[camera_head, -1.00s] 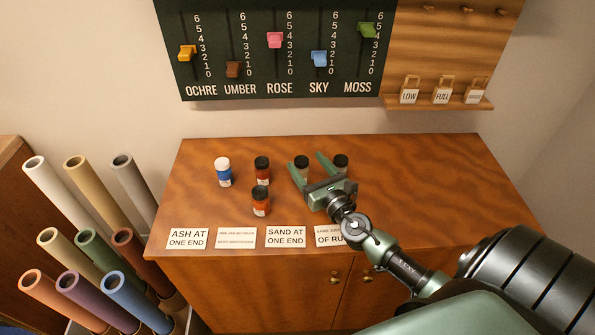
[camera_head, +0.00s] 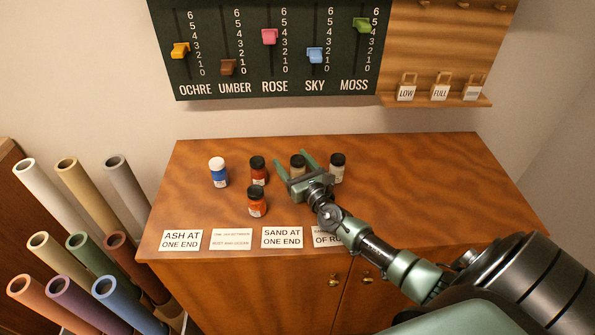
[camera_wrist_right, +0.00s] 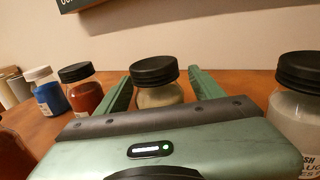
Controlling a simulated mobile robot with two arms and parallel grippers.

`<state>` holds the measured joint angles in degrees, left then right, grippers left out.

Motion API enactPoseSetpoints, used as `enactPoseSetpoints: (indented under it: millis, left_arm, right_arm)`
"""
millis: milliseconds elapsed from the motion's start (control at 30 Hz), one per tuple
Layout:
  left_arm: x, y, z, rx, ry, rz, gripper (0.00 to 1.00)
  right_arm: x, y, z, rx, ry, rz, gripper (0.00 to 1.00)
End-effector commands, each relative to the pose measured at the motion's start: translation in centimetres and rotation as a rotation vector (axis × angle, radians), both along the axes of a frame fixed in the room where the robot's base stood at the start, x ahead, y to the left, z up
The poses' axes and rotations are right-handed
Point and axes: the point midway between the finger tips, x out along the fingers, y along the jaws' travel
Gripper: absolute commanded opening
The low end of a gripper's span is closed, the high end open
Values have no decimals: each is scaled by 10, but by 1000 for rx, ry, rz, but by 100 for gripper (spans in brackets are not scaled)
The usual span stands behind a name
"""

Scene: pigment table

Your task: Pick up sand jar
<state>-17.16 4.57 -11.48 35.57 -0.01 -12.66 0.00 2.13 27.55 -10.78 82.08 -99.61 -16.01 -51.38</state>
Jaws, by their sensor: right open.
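A jar with a black lid and pale beige-grey contents (camera_head: 297,160), which looks like the sand jar, stands upright in the back row on the wooden cabinet top. It also shows in the right wrist view (camera_wrist_right: 158,95), between the two fingers. My right gripper (camera_head: 293,162) is open, with its green fingers pointing to the back, one on either side of this jar. The gripper body hides the jar's lower part. I cannot tell whether the fingers touch it. My left gripper is not in view.
A pale grey jar (camera_head: 337,168) stands close to the right of my right gripper. A blue jar (camera_head: 219,175), a dark red jar (camera_head: 258,172) and an orange-red jar (camera_head: 257,205) stand to the left. Label cards line the front edge. The cabinet top's right side is clear.

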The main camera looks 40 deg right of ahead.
Motion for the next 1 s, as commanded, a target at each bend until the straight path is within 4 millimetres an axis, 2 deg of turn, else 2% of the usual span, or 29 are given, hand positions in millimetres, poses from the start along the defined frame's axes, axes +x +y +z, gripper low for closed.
enactPoseSetpoints:
  millis: [167,400,767,867,1000]
  left_arm:
    - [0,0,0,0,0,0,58]
    - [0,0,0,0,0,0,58]
    - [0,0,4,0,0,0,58]
    - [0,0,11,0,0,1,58]
    - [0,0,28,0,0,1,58]
  right_arm:
    - [0,0,0,0,1,0,68]
    - [0,0,0,0,1,0,1]
    - [0,0,6,0,0,0,0]
    - [0,0,16,2,0,-2,0]
    - [-1,0,42,3,-2,-1,0]
